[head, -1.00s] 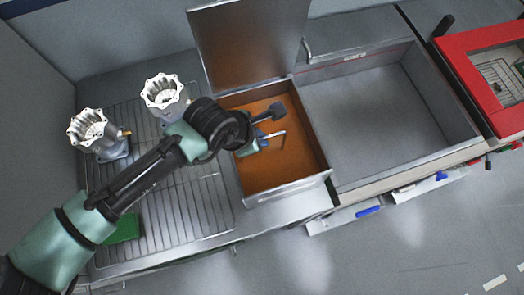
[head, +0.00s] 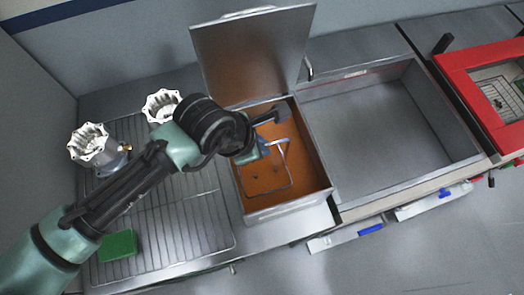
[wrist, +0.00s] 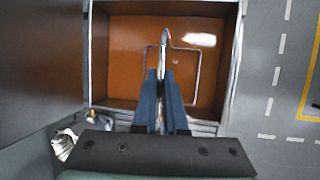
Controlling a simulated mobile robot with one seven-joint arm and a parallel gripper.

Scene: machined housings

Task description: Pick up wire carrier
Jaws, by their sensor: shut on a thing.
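The wire carrier (head: 289,165) is a thin silver wire frame, seen over the orange interior of an open metal box (head: 290,207). My gripper (head: 268,146) is shut on it near the box opening. In the wrist view the wire carrier (wrist: 165,44) rises from between the two blue fingers of my gripper (wrist: 161,80). A squarish wire outline shows against the orange floor. The wrist hides part of the carrier in the head view. I cannot tell how far it is above the box floor.
The box's lid (head: 252,55) stands open at the back. A deep grey empty basin (head: 375,130) is to the right, with a red frame (head: 475,85) beyond. Two housings (head: 90,145) and a green block (head: 117,246) are on the wire rack at left.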

